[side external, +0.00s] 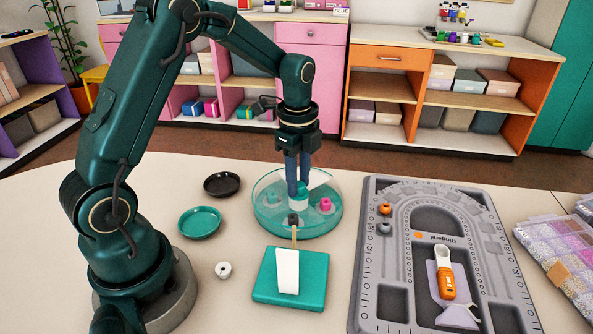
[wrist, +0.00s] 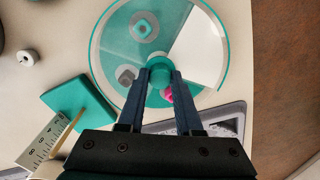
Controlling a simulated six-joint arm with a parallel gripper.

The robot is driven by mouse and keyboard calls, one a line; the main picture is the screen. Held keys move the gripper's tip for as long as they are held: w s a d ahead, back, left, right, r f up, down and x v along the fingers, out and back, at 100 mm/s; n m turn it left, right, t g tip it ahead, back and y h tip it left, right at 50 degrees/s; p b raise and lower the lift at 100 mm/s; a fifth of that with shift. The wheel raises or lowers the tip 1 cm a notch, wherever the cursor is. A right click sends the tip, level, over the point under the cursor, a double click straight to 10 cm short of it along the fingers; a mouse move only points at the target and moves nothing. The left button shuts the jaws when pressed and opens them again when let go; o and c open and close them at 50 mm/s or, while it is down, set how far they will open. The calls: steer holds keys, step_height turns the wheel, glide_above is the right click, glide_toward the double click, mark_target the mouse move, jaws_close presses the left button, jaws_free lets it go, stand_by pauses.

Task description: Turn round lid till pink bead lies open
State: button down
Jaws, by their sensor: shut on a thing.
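My gripper (side external: 298,190) points straight down and is shut on the teal knob (wrist: 159,78) at the middle of the round lid (wrist: 115,50). The lid is clear, tinted teal, and lies on a round dish. A pale wedge (wrist: 204,52) shows at the upper right of the lid in the wrist view, and at the back in the side view. The pink bead (side external: 325,204) lies in the dish right of the knob; in the wrist view my right finger partly hides it (wrist: 168,95). A grey bead (wrist: 126,76) and a teal bead (wrist: 145,29) lie elsewhere in the dish.
A teal block (side external: 268,285) with a white scale and stick stands just in front of the dish. A grey bead board (side external: 365,260) lies to the right. A teal saucer (side external: 200,222), a black saucer (side external: 222,184) and a white bead (side external: 223,270) lie left.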

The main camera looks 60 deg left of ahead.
steer(key=c, duration=0.6)
jaws_free()
steer(key=shift+r, duration=2.6)
